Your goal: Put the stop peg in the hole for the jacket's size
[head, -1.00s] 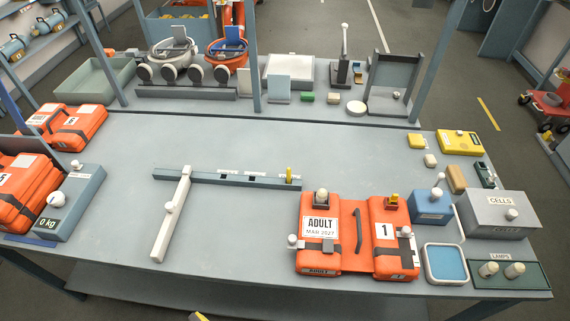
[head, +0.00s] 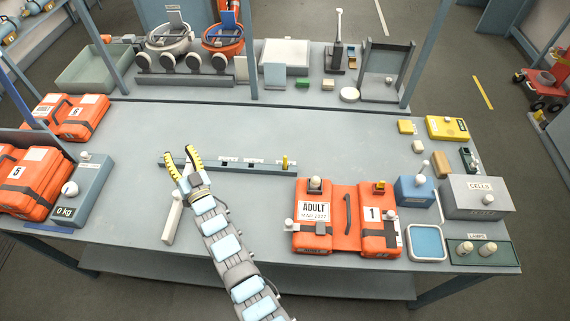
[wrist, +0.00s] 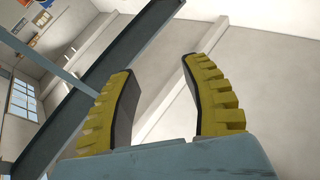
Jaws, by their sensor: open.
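The stop peg (head: 285,162) is yellow and stands upright in the right-most labelled position of the blue-grey rail (head: 228,169). Other dark holes with small labels lie to its left along the rail; the label text is too small to read surely. The orange jacket (head: 347,219) lies flat in front of the rail, marked "ADULT", "MAR 2027" and "1". My gripper (head: 183,158) is open and empty over the rail's left end, left of the peg. The wrist view shows the open fingers (wrist: 158,95) against the walls and ceiling.
More orange jackets (head: 72,118) lie at the left, beside a scale (head: 82,190) reading 0 kg. At the right stand a blue box (head: 414,192), a grey cells box (head: 476,197) and a blue tray (head: 426,243). The table behind the rail is clear.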

